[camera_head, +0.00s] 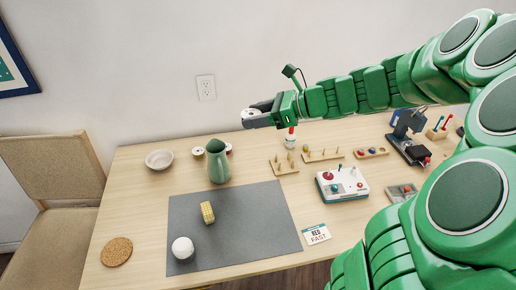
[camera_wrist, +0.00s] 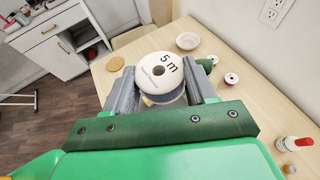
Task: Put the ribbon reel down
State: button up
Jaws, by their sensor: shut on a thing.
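My gripper (camera_head: 262,114) is held out in the air above the back of the table, well clear of the surface. It is shut on the ribbon reel (camera_wrist: 176,76), a white disc marked "5 m" with a dark centre hole, held between the two grey fingers. A bluish band shows under its white face in the wrist view. In the head view the reel (camera_head: 249,113) is small and partly hidden by the fingers. The wooden table (camera_head: 135,190) lies below.
A green jug (camera_head: 218,162) stands by small white reels (camera_head: 198,151) and a white bowl (camera_head: 159,159). A red-capped bottle (camera_head: 290,141) and peg racks (camera_head: 284,167) stand right. The table's left strip is mostly clear.

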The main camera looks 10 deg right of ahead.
jog(key=shift+w+f+m+t, duration=0.25)
jog(key=shift+w+m+t, duration=0.05)
jog(key=shift+w, duration=0.55)
jog(key=w+d+m+t+h, duration=0.2)
jog(key=w+m+t+h, duration=0.25)
jog(key=w, duration=0.95)
jog(key=m+t+h, duration=0.3)
jog(key=m+h, duration=0.7)
send_over(258, 150)
jog(key=shift+n+y, duration=0.25)
notch_tip(258, 150, down, 36)
jog(key=shift+w+d+r, duration=0.1)
jog(key=shift+w+r, duration=0.05)
jog(key=shift+r, duration=0.1)
jog(key=shift+f, duration=0.1)
jog(key=o, duration=1)
jog(key=shift+o, duration=0.2)
